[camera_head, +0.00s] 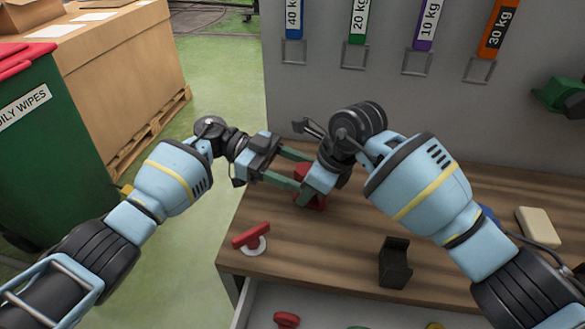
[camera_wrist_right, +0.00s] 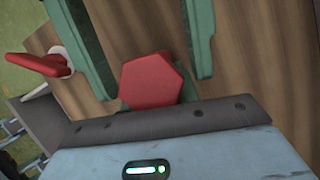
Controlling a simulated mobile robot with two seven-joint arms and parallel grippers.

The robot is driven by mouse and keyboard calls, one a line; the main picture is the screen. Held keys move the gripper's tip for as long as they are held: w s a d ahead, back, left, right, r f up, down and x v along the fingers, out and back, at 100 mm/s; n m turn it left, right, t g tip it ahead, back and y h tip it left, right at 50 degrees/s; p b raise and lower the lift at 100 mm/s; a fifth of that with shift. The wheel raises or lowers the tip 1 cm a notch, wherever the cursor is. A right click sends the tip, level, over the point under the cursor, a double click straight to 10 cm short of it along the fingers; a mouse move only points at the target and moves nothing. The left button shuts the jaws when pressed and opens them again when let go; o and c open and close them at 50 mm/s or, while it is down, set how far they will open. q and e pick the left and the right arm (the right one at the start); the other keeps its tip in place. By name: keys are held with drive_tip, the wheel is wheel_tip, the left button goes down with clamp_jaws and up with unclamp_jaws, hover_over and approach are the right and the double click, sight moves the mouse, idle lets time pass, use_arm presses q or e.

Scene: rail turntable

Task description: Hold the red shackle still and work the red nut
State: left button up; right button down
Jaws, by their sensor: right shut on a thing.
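The red shackle and nut show in the head view as one red piece (camera_head: 312,200) on the table, mostly hidden behind my grippers. In the right wrist view the six-sided red top, the nut (camera_wrist_right: 152,80), is seen close up. My right gripper (camera_head: 304,194) comes down over the red piece, shut on the nut; its fingers are mostly hidden. My left gripper (camera_head: 290,168) reaches in from the left with its green fingers apart, one on each side of the red piece. Wood shows between those fingers. Whether they touch the shackle lower down is hidden.
A red handle on a white disc (camera_head: 252,238) is at the table's left front. A black bracket (camera_head: 395,264) stands front centre; a cream block (camera_head: 538,227) lies right. An open drawer (camera_head: 330,310) with red, green and yellow items is below. A grey panel (camera_head: 400,90) stands behind.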

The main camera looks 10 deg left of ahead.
use_arm(q)
drive_tip(key=c, duration=0.9)
drive_tip(key=shift+s+n+t, duration=0.15)
drive_tip(key=shift+n+t, duration=0.35)
drive_tip(key=shift+t, duration=0.2)
drive_tip(key=shift+s+n+t, duration=0.15)
drive_tip(key=shift+n+t, duration=0.35)
drive_tip(key=shift+t, duration=0.2)
drive_tip(key=shift+s+n+t, duration=0.2)
drive_tip(key=shift+n+t, duration=0.4)
drive_tip(key=shift+t, duration=0.2)
clamp_jaws()
drive_tip(key=shift+s+d+n+t, duration=0.1)
drive_tip(key=shift+s+n+t, duration=0.1)
drive_tip(key=shift+n+t, duration=0.65)
drive_tip(key=shift+s+d+n+t, duration=0.15)
drive_tip(key=shift+n+t, duration=0.4)
drive_tip(key=shift+t, duration=0.6)
drive_tip(key=shift+y, duration=0.4)
